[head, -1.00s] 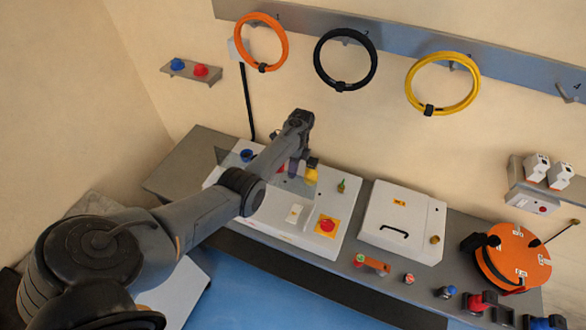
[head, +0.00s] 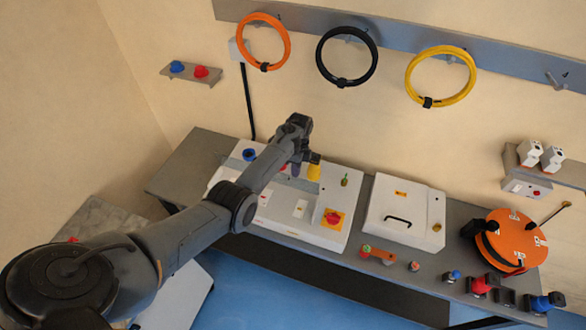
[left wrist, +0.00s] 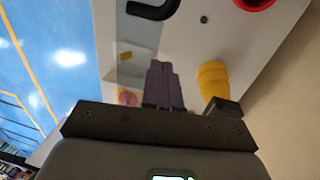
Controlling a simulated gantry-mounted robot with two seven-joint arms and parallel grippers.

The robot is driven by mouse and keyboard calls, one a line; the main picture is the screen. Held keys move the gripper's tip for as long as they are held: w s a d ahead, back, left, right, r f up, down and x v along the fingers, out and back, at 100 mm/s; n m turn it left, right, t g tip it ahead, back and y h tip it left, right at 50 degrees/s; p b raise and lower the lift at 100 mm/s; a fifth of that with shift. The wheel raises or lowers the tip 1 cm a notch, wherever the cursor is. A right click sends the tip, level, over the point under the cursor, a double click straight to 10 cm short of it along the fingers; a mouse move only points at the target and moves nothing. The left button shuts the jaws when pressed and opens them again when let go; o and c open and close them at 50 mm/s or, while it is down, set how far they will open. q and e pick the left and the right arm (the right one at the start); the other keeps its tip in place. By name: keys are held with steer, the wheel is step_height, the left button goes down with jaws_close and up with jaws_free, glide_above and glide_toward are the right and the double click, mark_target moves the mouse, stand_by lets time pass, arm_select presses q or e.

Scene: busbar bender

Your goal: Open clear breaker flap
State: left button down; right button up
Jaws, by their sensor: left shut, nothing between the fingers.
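The white enclosure (head: 270,212) lies on the bench, with a red knob on a yellow plate (head: 333,218) near its right edge. My left gripper (head: 296,172) is over its back part, close to a yellow socket (head: 313,172). In the left wrist view the fingers (left wrist: 162,100) are together and empty, beside the yellow socket (left wrist: 213,80). A clear greyish panel, apparently the breaker flap (left wrist: 132,68), shows left of the fingers, with a pinkish-red part blurred behind it. I cannot tell whether the fingers touch the flap or how far it is tilted. My right gripper is not in view.
A white box with a black handle (head: 397,219) stands right of the enclosure. An orange reel (head: 515,238) sits further right, with several small connectors along the front edge. Orange, black and yellow cable coils hang on the wall rail (head: 400,40).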

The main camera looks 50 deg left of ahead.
arm_select(q)
step_height(320, 180, up, 10)
steer(key=w+p, duration=0.1)
steer(key=p, duration=0.6)
steer(key=s+d+f+n+t+y, duration=0.25)
steer(key=s+d+f+n, duration=0.3)
steer(key=s+d, duration=0.55)
steer(key=s+d+r+n+t, duration=0.1)
steer(key=s+d+r, duration=0.2)
steer(key=s+d, duration=0.2)
steer(key=s+d+r+n+h, duration=0.1)
steer(key=s+d+r+n, duration=0.1)
steer(key=s, duration=0.6)
steer(key=s+d+r+n+t+h, duration=0.1)
steer(key=s+d+r+n, duration=0.1)
steer(key=s+d+r, duration=0.2)
steer(key=s+d, duration=0.2)
steer(key=d, duration=0.1)
steer(key=shift+s+d+r+t, duration=0.3)
steer(key=shift+s+d+t, duration=0.05)
steer(key=shift+s, duration=0.05)
